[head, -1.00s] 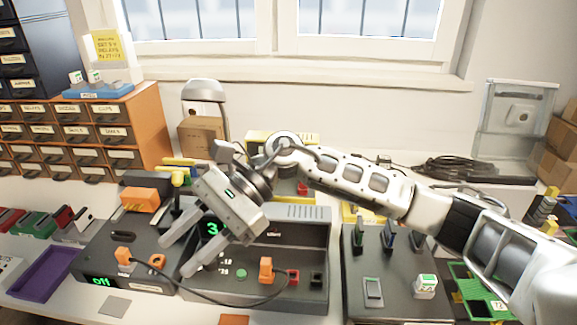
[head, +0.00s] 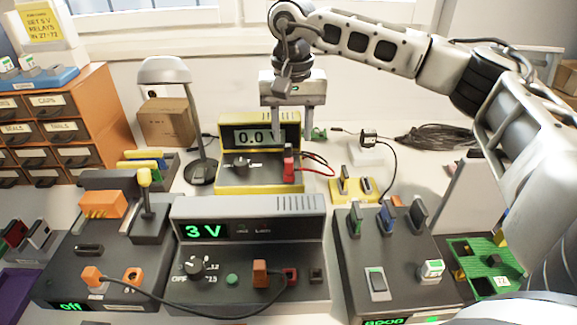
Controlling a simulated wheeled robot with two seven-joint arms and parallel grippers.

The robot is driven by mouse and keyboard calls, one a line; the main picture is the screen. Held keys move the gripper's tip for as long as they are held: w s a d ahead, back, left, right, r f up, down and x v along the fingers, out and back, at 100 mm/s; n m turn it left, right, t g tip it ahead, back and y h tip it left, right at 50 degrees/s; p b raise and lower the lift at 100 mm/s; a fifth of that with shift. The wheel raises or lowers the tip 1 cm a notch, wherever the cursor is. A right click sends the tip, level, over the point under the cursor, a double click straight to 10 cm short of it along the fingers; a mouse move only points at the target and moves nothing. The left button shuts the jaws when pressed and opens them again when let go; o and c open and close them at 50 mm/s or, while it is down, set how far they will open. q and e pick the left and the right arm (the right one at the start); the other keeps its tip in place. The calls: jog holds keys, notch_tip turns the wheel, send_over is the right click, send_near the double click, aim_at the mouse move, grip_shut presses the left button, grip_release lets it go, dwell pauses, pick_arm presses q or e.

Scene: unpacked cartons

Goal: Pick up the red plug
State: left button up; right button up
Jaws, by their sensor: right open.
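The red plug (head: 289,165) stands upright at the right end of the yellow meter (head: 230,184). A red lead runs from it to the right. My right gripper (head: 297,136) is open and points down, empty, with its fingertips a little above the red plug in the picture. The left finger crosses the meter's right end and the right finger is to the right of the meter. I cannot tell the exact depth between fingers and plug. My left gripper is not in view.
A grey lamp (head: 165,71) stands left of the meter.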

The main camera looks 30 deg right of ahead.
aim_at(289, 159)
jog(key=f, duration=0.7)
jog(key=shift+s+a+f+p, duration=0.1)
jog(key=shift+a+f+p, duration=0.15)
jog(key=shift+a+p, duration=0.1)
jog(key=shift+c, duration=0.3)
grip_shut()
